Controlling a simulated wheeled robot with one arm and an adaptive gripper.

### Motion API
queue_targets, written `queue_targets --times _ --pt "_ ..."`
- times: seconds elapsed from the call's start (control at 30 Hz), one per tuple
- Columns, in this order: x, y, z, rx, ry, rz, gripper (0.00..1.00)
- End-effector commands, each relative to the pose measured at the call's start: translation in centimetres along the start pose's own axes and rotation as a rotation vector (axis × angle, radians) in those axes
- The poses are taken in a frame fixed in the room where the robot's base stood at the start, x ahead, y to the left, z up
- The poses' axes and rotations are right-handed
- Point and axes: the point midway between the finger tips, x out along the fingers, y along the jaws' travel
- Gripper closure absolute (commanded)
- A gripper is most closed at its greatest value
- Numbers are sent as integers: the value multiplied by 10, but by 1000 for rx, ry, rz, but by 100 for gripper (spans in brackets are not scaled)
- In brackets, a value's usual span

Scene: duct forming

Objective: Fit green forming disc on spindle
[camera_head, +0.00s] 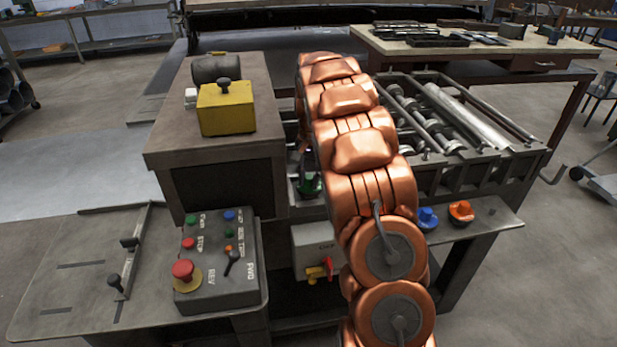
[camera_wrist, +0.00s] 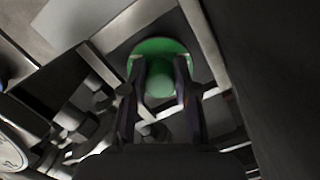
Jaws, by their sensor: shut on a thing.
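The green forming disc (camera_wrist: 160,52) shows in the wrist view with a round flange and a smaller hub. My gripper (camera_wrist: 160,88) is shut on the hub, one finger on each side. In the head view the green disc (camera_head: 309,185) shows beside my arm, near the left end of the roller machine. My arm hides most of my gripper there. I cannot make out the spindle, and I cannot tell whether the disc touches it.
A blue disc (camera_head: 427,219) and an orange disc (camera_head: 461,211) stand on the front shelf (camera_head: 500,222). A control box (camera_head: 222,262) stands at left. A yellow box (camera_head: 226,108) sits on the cabinet. Rollers (camera_head: 460,115) lie right of my arm.

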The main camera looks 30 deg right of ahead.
Motion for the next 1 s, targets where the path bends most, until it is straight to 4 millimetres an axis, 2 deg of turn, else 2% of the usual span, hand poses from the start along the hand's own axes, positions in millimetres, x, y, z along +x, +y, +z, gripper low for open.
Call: queue_targets --times 0.37,0.4,0.67,0.9,1.0 --pt "1 0 0 0 0 0 100" --pt "1 0 0 0 0 0 70" --pt "2 0 0 0 0 0 43" --pt "2 0 0 0 -1 1 40" --pt "2 0 0 0 -1 1 30"
